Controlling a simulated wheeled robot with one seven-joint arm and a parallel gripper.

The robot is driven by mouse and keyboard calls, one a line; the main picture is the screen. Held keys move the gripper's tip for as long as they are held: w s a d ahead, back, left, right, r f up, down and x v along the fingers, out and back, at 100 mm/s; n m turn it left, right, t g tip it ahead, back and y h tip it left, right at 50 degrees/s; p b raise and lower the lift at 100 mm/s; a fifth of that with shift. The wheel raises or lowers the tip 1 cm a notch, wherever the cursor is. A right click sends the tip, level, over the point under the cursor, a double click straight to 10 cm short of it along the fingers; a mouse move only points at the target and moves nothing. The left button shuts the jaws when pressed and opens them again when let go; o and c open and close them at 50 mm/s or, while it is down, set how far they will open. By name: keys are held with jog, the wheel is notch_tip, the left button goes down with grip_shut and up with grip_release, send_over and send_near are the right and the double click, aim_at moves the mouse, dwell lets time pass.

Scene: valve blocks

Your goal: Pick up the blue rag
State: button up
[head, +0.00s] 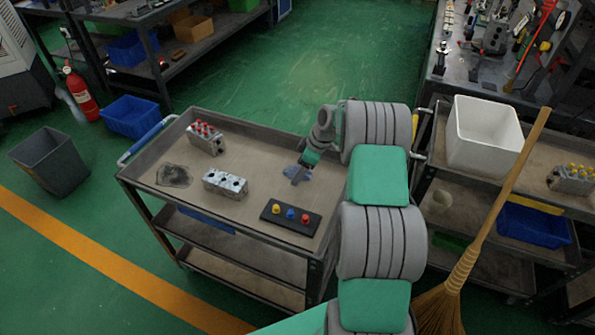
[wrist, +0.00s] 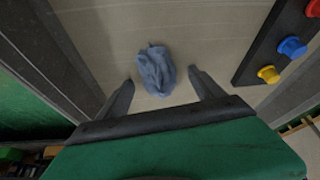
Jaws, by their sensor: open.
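The blue rag (wrist: 155,70) lies crumpled on the top of the grey cart (wrist: 205,28). In the wrist view it sits between and just beyond the two fingertips of my gripper (wrist: 163,84). The fingers are spread apart with the rag's near end between them, and neither finger visibly touches it. In the head view a small part of the rag (head: 291,172) shows beside my gripper (head: 301,178), and the arm hides some of it. I cannot tell the exact height of the fingertips above the cart top.
A black board with yellow, blue and red knobs (head: 291,217) lies near the rag. Two metal valve blocks (head: 225,184) (head: 205,138) and a dark patch (head: 174,175) are farther left on the cart. A white bin (head: 484,137) and a broom (head: 480,235) stand to the right.

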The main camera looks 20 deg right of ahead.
aim_at(297, 167)
jog(key=c, duration=1.4)
jog(key=shift+c, duration=0.2)
jog(key=shift+r, duration=0.15)
jog(key=shift+r, duration=0.25)
notch_tip(297, 167, up, 2)
jog(key=shift+d+r+b, duration=0.1)
jog(key=shift+r+b, duration=0.15)
jog(key=shift+b, duration=0.35)
jog(key=s+r, duration=0.1)
jog(key=d+r, duration=0.1)
jog(key=s+d+r, duration=0.1)
jog(key=r, duration=0.1)
jog(key=shift+s+d, duration=0.2)
jog(key=shift+s, duration=0.1)
jog(key=s+d+r+b, duration=0.1)
jog(key=s+d+r, duration=0.4)
jog(key=s, duration=0.3)
jog(key=shift+d+r, duration=0.4)
jog(key=shift+d, duration=0.35)
jog(key=shift+s, duration=0.1)
